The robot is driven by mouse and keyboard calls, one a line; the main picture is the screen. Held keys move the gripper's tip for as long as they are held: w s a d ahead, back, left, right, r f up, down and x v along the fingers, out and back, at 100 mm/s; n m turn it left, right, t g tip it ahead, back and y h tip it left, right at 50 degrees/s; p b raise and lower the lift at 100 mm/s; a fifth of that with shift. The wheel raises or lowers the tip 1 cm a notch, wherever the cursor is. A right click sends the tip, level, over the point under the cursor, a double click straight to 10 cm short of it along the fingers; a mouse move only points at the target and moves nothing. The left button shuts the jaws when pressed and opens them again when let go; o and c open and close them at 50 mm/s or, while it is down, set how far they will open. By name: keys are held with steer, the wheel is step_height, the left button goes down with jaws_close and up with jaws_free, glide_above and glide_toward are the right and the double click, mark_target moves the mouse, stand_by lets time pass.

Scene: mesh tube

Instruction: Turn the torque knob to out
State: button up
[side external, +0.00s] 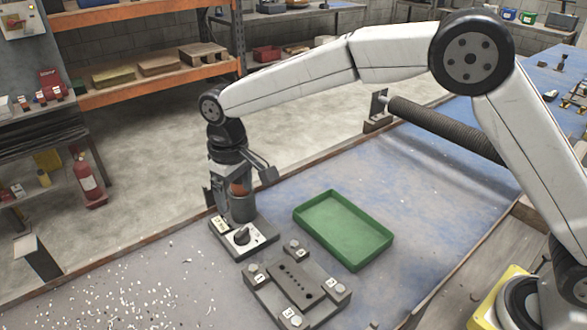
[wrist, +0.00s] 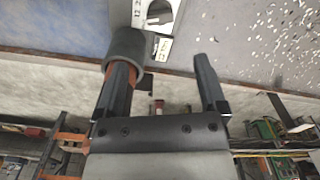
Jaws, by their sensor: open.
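The torque knob (side external: 242,236) is a dark grey knob on a white dial plate, set on a grey base with a small label at its left. In the wrist view the white plate (wrist: 176,14) shows at the top, cut by the frame edge, with a label (wrist: 161,48) below it. My gripper (side external: 252,182) is above and just behind the knob base, its jaws spread, not around the knob. In the wrist view the gap between my fingers (wrist: 160,78) is empty.
A green tray (side external: 343,230) lies right of the knob base. A grey fixture block with bolts (side external: 296,284) lies in front. White bits (side external: 140,290) are scattered on the bench at left. The bench edge (side external: 120,262) runs behind the knob; a dark roller (side external: 440,127) is farther right.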

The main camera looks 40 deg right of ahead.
mark_target(241, 231)
steer(key=shift+f, duration=1.25)
steer(key=shift+f, duration=3.85)
jaws_close()
